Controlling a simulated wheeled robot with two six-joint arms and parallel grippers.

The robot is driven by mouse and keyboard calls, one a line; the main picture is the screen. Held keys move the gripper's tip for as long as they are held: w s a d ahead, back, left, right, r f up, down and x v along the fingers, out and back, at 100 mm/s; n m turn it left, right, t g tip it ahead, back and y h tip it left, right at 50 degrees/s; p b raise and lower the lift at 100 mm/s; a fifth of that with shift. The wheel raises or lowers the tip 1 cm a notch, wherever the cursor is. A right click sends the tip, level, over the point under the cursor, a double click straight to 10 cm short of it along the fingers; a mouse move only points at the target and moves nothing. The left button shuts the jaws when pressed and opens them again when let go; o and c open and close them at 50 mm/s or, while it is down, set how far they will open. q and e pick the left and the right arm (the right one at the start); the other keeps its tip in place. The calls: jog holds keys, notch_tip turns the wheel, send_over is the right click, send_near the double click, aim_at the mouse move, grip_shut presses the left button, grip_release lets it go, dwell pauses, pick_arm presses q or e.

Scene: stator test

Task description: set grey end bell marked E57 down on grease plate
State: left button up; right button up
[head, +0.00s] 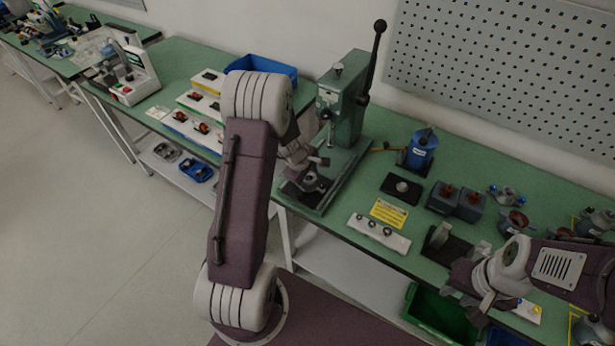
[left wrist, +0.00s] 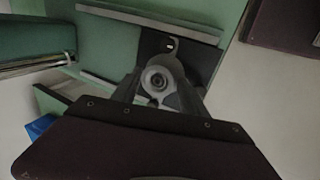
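My left gripper (head: 308,180) is low over the base of the green press, in front of its column. In the left wrist view its two fingers (left wrist: 160,88) are closed around a grey round part with a central hole, which looks like the grey end bell (left wrist: 157,79). No E57 mark is readable. A black plate (left wrist: 203,58) lies behind the part on the press base; I cannot tell whether they touch. Another black plate (head: 392,181) with a small grey knob-like piece lies on the bench. I cannot tell which is the grease plate. My right gripper (head: 474,283) is near the bench's front edge; its fingers are unclear.
The green press (head: 342,100) with its long black lever stands close behind my left gripper. A blue bottle-like unit (head: 421,150), dark grey blocks (head: 457,202) and a white strip with rings (head: 379,233) stand to the right. A blue bin (head: 262,68) is at the back.

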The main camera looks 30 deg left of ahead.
pick_arm(q)
jog(key=shift+f, duration=0.1)
dwell(0.4)
jog(key=shift+r+p, duration=0.45)
jog(key=c, duration=0.3)
jog(key=shift+r+p, duration=0.35)
grip_shut()
jog(key=shift+w+r+p, duration=0.1)
jog(key=shift+r+p, duration=0.8)
jog(key=shift+r, duration=0.05)
jog(key=shift+r+p, duration=0.3)
jog(key=shift+r, duration=0.05)
jog(key=shift+f, duration=0.1)
